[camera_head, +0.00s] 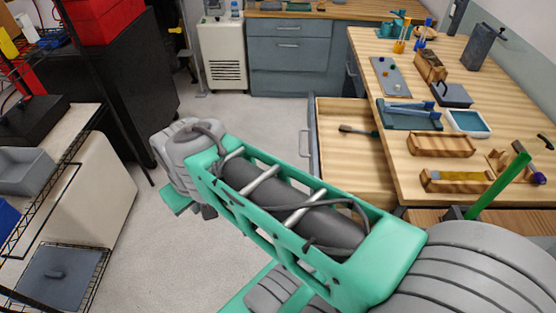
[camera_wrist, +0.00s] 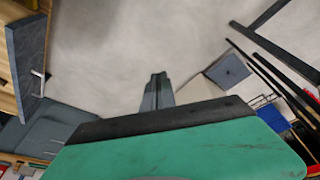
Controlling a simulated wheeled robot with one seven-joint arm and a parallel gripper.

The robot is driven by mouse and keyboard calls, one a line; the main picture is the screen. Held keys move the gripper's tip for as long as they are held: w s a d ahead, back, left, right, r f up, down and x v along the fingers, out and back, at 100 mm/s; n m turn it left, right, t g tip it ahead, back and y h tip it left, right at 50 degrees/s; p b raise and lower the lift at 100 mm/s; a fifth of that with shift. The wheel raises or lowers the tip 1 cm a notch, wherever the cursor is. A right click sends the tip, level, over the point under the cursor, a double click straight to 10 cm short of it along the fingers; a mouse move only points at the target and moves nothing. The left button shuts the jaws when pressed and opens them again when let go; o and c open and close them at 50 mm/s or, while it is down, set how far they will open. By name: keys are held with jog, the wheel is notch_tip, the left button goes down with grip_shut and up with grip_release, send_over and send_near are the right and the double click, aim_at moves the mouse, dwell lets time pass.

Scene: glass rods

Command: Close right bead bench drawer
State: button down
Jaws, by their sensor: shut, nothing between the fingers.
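The bead bench drawer (camera_head: 350,168) is pulled well out from the left side of the wooden bench (camera_head: 405,165). Its grey front (camera_head: 313,150) faces left and carries a bar handle (camera_head: 303,144). A dark-handled tool (camera_head: 357,131) lies inside. In the wrist view the grey drawer front (camera_wrist: 27,55) and its handle (camera_wrist: 40,82) are at the left edge. My gripper (camera_wrist: 158,78) is shut and empty, over the floor and apart from the drawer. In the head view my arm crosses in front of the drawer's near end and the gripper cannot be made out.
Trays, wooden blocks and tools cover the bench top. A wire rack (camera_head: 75,220) with bins stands at the left. A white cabinet unit (camera_head: 222,55) and grey drawers (camera_head: 289,68) stand at the back. Open floor (camera_head: 245,115) lies left of the drawer.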

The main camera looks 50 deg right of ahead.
jog(key=w+d+f+n+g+h+b, duration=0.1)
jog(key=w+d+f+n+b, duration=0.15)
jog(key=d, duration=0.65)
jog(key=w+d+f+n+g+h+b, duration=0.15)
jog(key=w+d, duration=0.25)
jog(key=d, duration=0.5)
jog(key=w+d+f+n+g+h+b, duration=0.15)
jog(key=w+d, duration=0.25)
jog(key=d, duration=0.6)
jog(key=s+d+f+n+g+b, duration=0.1)
jog(key=s+d+f+b, duration=0.2)
jog(key=d+f, duration=0.4)
jog(key=s+d+f+n+g+y+b, duration=0.1)
jog(key=s+d+f+b, duration=0.1)
jog(key=s+d+f, duration=0.3)
jog(key=shift+d+f+b, duration=0.4)
jog(key=shift+d+f, duration=0.65)
jog(key=shift+f, duration=0.2)
jog(key=shift+n, duration=0.25)
